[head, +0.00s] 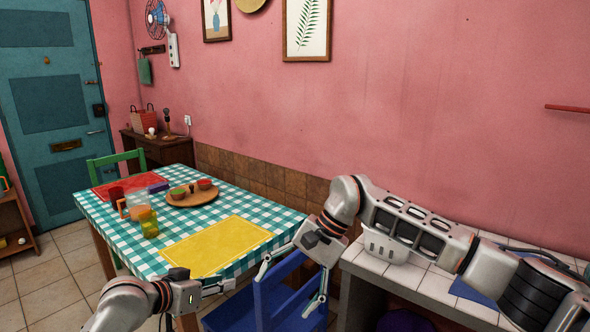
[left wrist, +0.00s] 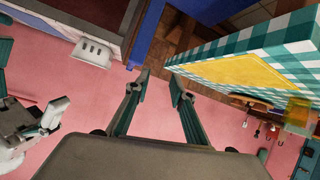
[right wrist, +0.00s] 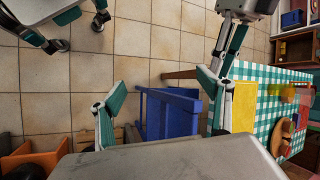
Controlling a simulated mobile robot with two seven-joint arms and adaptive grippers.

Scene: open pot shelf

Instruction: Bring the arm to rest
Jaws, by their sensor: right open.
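My left gripper (head: 232,285) is low in the head view, in front of the table's near edge. In the left wrist view its two fingers (left wrist: 158,76) stand apart with an empty gap between them. My right gripper (head: 289,290) points down over the blue chair (head: 268,298), between the table and the tiled counter. In the right wrist view its fingers (right wrist: 160,85) are wide apart and empty. The blue chair (right wrist: 170,113) shows beyond and between them. I see nothing held by either gripper.
The table with a checked cloth (head: 255,213) bears a yellow mat (head: 217,246), a round wooden tray (head: 180,202) and cups. The white-tiled counter (head: 365,264) with a white basket (head: 382,246) lies under my right arm. Tiled floor (head: 60,292) is clear at left.

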